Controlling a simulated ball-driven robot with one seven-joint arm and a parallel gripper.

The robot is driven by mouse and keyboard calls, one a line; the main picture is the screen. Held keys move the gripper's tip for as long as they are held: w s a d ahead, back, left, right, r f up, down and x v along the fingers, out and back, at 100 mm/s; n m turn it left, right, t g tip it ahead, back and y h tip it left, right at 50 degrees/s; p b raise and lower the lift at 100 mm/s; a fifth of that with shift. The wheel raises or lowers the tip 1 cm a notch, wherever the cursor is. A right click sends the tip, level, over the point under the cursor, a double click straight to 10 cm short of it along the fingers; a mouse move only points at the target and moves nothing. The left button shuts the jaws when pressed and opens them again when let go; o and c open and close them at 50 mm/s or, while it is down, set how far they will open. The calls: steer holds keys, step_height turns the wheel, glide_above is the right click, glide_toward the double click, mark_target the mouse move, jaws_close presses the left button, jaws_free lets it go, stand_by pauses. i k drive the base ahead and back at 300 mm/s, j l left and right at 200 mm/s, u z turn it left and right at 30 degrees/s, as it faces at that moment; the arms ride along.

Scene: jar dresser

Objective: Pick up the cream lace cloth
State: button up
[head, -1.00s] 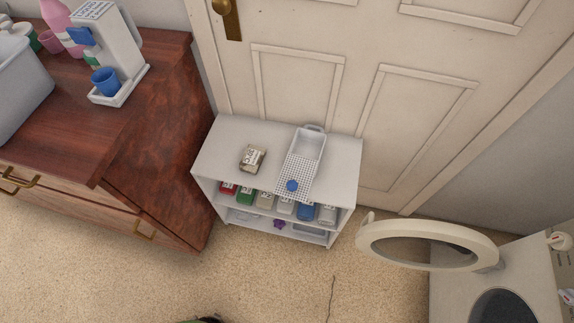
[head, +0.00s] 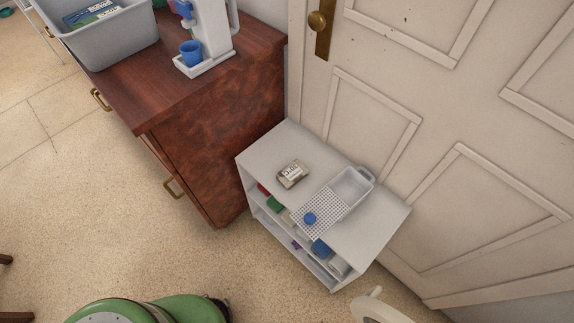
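On top of the low white shelf unit (head: 384,226) lies a pale sheet with a grid of small holes (head: 328,206). It is the only lace-like thing I see, but I cannot tell for sure that it is the cream lace cloth. It lies against the front of a white tray (head: 352,183) and reaches the shelf's front edge. A small round blue thing (head: 310,218) sits on its lower part.
A beige labelled packet (head: 292,174) lies left of the tray. Coloured containers fill the shelf below. A dark red wooden dresser (head: 215,130) stands left, with a grey bin (head: 110,45) and a blue cup (head: 191,53) on it. A door stands behind.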

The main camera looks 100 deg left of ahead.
mark_target(289, 176)
steer(key=i+u, duration=0.1)
steer(key=u, duration=0.3)
steer(key=i+l+u, duration=0.1)
steer(key=u, duration=0.25)
steer(key=i+l+u, duration=0.1)
steer(key=u, duration=0.3)
steer(key=i+l+u, duration=0.1)
steer(key=u, duration=0.25)
steer(key=i+l+u, duration=0.1)
steer(key=u, duration=0.35)
steer(key=i+l+u, duration=0.1)
steer(key=l+u, duration=0.45)
steer(key=u, duration=0.3)
steer(key=l+u, duration=0.3)
steer(key=u, duration=0.15)
steer(key=l+u, duration=0.4)
steer(key=i+j, duration=0.05)
steer(key=j, duration=0.05)
